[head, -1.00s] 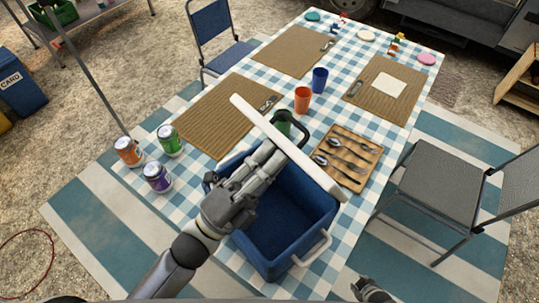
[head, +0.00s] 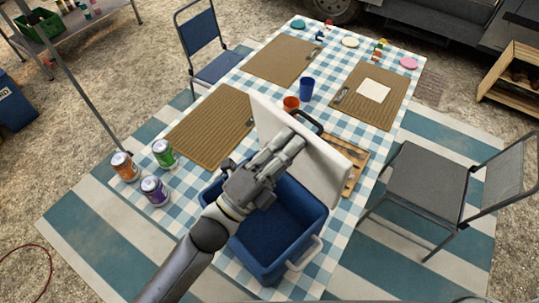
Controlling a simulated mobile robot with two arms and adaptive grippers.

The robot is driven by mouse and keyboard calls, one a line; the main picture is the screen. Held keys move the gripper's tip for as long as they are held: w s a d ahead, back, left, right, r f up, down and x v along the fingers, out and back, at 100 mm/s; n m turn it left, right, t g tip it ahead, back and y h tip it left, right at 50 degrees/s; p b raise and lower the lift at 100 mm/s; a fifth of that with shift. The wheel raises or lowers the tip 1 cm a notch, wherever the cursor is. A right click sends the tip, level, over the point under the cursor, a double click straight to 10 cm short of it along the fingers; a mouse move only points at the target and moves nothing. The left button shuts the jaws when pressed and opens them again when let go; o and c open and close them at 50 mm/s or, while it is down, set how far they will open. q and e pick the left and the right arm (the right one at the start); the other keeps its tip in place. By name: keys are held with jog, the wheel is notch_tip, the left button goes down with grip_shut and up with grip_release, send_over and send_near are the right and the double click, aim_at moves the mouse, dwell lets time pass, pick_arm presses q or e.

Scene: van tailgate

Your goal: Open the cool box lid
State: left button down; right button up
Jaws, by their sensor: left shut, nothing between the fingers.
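The cool box (head: 268,262) is a blue open-topped tub on the checked table. Its white lid (head: 322,172) stands raised at the far side of the tub, tilted back, with its broad pale inner face towards me. A dark handle (head: 311,120) shows at the lid's upper edge. My left gripper (head: 291,143) is shut and empty in front of the lid's face, above the tub. I cannot tell whether the fingertips touch the lid. My arm and gripper hide part of the tub. My right gripper is not in view.
Behind the lid are an orange cup (head: 291,103), a blue cup (head: 307,90) and the partly hidden cutlery tray (head: 361,165). A chair (head: 425,185) stands at right.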

pick_arm(q)
jog(key=shift+w+d+r, duration=0.1)
jog(key=shift+w+d, duration=0.3)
jog(key=shift+d, duration=0.05)
jog(key=v, duration=1.2)
jog(key=shift+s, duration=0.1)
